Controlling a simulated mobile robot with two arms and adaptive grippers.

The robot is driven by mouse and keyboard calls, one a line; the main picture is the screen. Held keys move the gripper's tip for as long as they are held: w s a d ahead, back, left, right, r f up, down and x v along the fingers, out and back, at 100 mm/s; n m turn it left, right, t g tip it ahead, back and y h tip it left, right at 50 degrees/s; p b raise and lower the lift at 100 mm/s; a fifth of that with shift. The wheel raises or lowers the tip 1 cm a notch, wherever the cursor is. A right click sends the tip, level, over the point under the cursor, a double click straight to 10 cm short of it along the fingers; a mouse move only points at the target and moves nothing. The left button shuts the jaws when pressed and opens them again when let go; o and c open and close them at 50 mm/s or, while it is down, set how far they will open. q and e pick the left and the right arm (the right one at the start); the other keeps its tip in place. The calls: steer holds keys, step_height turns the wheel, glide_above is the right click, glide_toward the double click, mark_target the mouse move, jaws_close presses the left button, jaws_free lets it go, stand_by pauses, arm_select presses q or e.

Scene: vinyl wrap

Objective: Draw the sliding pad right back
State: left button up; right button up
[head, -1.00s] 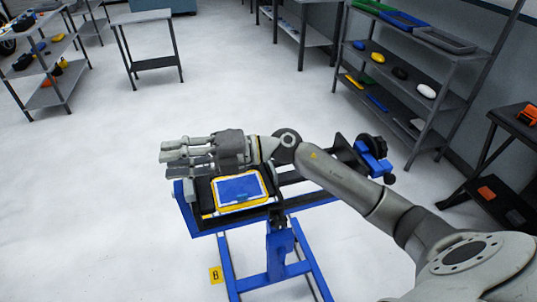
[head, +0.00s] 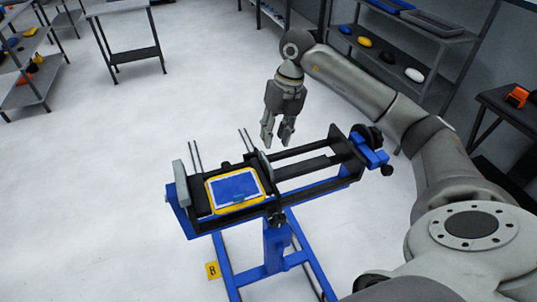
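A blue bench fixture (head: 316,188) stands in the middle of the head view. A yellow-framed blue panel (head: 238,188) lies on its left part. One upright grey pad (head: 181,180) is at the fixture's left end. A second, thin pad (head: 266,166) stands upright by the panel's right edge, at the left end of the dark rails; it appears to be the sliding one. My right gripper (head: 276,142) points down just behind and above this second pad, its fingers apart with nothing between them. I cannot tell whether it touches the pad. My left gripper is out of view.
A black handwheel (head: 368,138) is at the fixture's right end. Thin upright rods (head: 195,158) rise behind the panel. A shelf rack (head: 420,50) stands at the back right and a small table (head: 125,50) at the back left. The floor left of the fixture is clear.

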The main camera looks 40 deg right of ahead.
mark_target(268, 162)
steer(key=f, duration=0.2)
steer(key=a+f+p, duration=0.1)
steer(key=f, duration=0.5)
steer(key=shift+w+a+p, duration=0.2)
steer(key=shift+a+p, duration=0.1)
steer(key=shift+p, duration=0.1)
jaws_close()
